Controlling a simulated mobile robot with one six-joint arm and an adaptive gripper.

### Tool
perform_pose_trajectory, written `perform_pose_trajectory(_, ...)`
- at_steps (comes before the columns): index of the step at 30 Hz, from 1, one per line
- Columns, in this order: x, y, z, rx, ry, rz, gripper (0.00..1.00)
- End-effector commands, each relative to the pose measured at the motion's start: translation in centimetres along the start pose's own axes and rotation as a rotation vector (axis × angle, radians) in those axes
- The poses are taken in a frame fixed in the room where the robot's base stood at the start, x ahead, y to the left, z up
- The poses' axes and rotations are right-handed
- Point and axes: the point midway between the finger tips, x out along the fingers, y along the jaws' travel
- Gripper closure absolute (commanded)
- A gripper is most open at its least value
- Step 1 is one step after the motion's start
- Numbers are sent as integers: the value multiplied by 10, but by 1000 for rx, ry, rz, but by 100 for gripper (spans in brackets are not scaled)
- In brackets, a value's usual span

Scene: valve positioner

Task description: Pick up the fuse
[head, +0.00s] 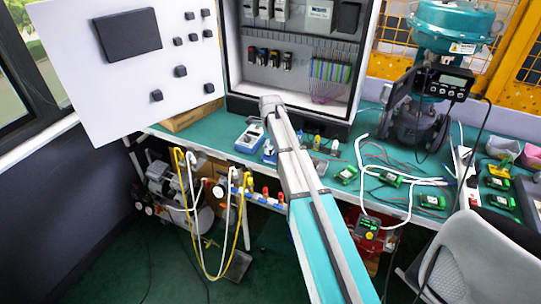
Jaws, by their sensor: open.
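I cannot make out a fuse for certain. An open control cabinet (237,103) stands on the green-topped workbench. Inside it is a row of small dark modules with coloured parts (275,58), too small to identify. Several small parts (334,147) lie on the bench in front of the cabinet, to the right of my arm, and are also too small to name. My arm reaches up across the middle of the view and hides part of the bench and the cabinet's lower edge. My gripper does not show.
A blue handheld meter (250,138) lies left of my arm. The white cabinet door (95,95) hangs open at left. A grey chair (470,250) blocks the right front.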

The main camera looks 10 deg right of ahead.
Motion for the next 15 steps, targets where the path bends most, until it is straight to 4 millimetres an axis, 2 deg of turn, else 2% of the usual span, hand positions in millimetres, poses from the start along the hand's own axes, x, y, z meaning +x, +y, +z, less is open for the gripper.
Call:
perform_pose_trajectory(1,8,0,0,0,0,0,0)
perform_pose_trajectory(6,17,0,0,0,0,0,0)
perform_pose_trajectory(15,19,0,0,0,0,0,0)
